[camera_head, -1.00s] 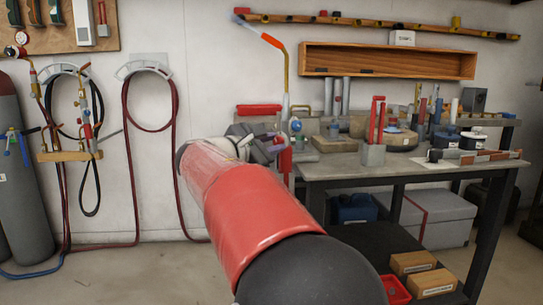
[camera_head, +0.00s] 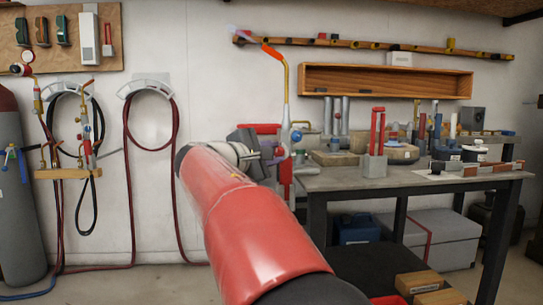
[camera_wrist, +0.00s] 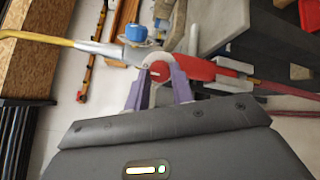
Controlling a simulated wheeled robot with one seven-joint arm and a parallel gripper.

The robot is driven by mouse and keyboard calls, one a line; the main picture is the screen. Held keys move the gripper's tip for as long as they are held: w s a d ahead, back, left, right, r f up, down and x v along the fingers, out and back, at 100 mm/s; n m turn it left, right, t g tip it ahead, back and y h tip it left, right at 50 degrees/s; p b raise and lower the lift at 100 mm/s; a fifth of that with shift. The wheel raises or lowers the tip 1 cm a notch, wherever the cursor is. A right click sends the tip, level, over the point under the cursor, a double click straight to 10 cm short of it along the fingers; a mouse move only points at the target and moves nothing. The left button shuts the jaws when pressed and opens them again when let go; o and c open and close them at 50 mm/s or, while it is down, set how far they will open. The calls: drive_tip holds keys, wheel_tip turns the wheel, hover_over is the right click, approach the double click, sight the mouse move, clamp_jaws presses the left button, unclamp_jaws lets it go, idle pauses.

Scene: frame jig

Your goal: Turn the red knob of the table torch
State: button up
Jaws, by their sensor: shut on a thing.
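The table torch (camera_head: 286,85) stands upright at the left end of the bench, its brass neck bent to an orange tip. A pale bluish streak shows at the tip. Its blue knob (camera_head: 297,136) is clear of the gripper; it also shows in the wrist view (camera_wrist: 135,32). The red knob (camera_wrist: 160,70) sits between my gripper's purple fingertips (camera_wrist: 160,80), one on each side. In the head view my gripper (camera_head: 270,154) is at the torch body, and my red arm partly hides that area. The torch's red handle (camera_wrist: 205,70) runs right in the wrist view.
The grey bench (camera_head: 340,180) holds a block with red uprights (camera_head: 377,135), tubs and tools to the right. Hoses (camera_head: 128,150) and a gas cylinder (camera_head: 18,170) are at the left. A blue container (camera_head: 355,229) and grey box (camera_head: 430,240) are underneath.

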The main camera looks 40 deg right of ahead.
drive_tip(key=o, duration=1)
drive_tip(key=v, duration=0.8)
drive_tip(key=shift+d, duration=0.1)
